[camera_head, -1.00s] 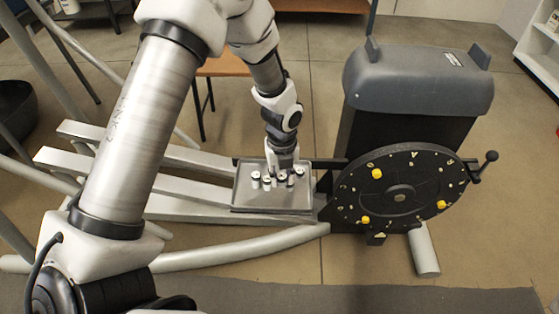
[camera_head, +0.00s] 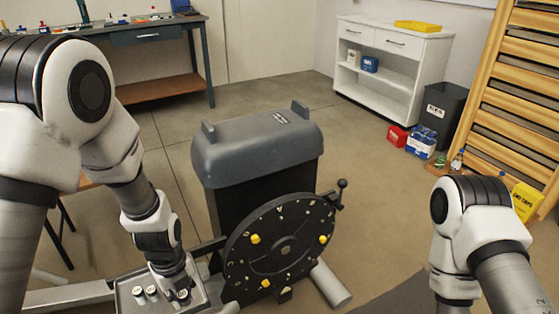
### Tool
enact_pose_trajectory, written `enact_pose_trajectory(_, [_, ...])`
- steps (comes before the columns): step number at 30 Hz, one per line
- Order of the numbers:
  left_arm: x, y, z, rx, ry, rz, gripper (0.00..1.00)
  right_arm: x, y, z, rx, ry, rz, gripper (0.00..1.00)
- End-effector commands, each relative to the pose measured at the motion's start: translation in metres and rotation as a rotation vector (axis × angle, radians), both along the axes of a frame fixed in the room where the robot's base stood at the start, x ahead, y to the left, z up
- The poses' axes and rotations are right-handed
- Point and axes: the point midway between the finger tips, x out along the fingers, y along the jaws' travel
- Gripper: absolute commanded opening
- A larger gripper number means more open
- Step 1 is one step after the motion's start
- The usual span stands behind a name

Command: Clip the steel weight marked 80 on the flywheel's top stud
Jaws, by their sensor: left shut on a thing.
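My left gripper (camera_head: 179,284) points down over the grey tray (camera_head: 124,299) at the bottom of the head view. It is shut on a small steel weight (camera_head: 183,297), partly hidden, whose marking I cannot read. Other steel weights (camera_head: 138,292) stand in the tray to the left. The black flywheel (camera_head: 290,268) is right of the tray, with yellow pieces (camera_head: 255,239) and pale marks on its face. I cannot make out the top stud. My right arm comes in at the right; its gripper is out of view.
A grey-topped housing (camera_head: 258,145) stands behind the flywheel, with a crank handle (camera_head: 341,190) at the flywheel's upper right. A white shelf unit (camera_head: 390,70), a dark bin (camera_head: 442,110) and a workbench (camera_head: 150,35) are at the back.

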Motion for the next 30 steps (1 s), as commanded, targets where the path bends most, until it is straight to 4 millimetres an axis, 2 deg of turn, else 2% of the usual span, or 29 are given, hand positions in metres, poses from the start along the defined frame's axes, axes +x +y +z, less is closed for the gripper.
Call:
enact_pose_trajectory(1, [0.016,-0.003,0.009,0.001,-0.008,-0.002,0.00,0.000,0.000,0.000,0.000,0.000,0.000,0.00])
enact_pose_trajectory(3, [0.035,-0.007,0.021,0.001,-0.007,0.087,0.00,0.000,0.000,0.000,0.000,0.000,0.000,0.00])
enact_pose_trajectory(8, [0.059,-0.016,0.041,0.000,-0.004,0.375,0.00,0.000,0.000,0.000,0.000,0.000,0.000,0.00])
enact_pose_trajectory(11, [0.072,-0.021,0.053,0.000,-0.004,0.606,0.00,0.000,0.000,0.000,0.000,0.000,0.000,0.00])
enact_pose_trajectory(15, [0.086,-0.028,0.071,-0.002,-0.003,1.006,0.00,0.000,0.000,0.000,0.000,0.000,0.000,0.00])
enact_pose_trajectory(21, [0.093,-0.035,0.086,-0.002,-0.001,1.607,0.00,0.000,0.000,0.000,0.000,0.000,0.000,0.00])
enact_pose_trajectory(24, [0.092,-0.036,0.089,-0.001,0.000,1.855,0.00,0.000,0.000,0.000,0.000,0.000,0.000,0.00])
enact_pose_trajectory(30, [0.083,-0.036,0.090,-0.001,0.000,2.239,0.00,0.000,0.000,0.000,0.000,0.000,0.000,0.00])
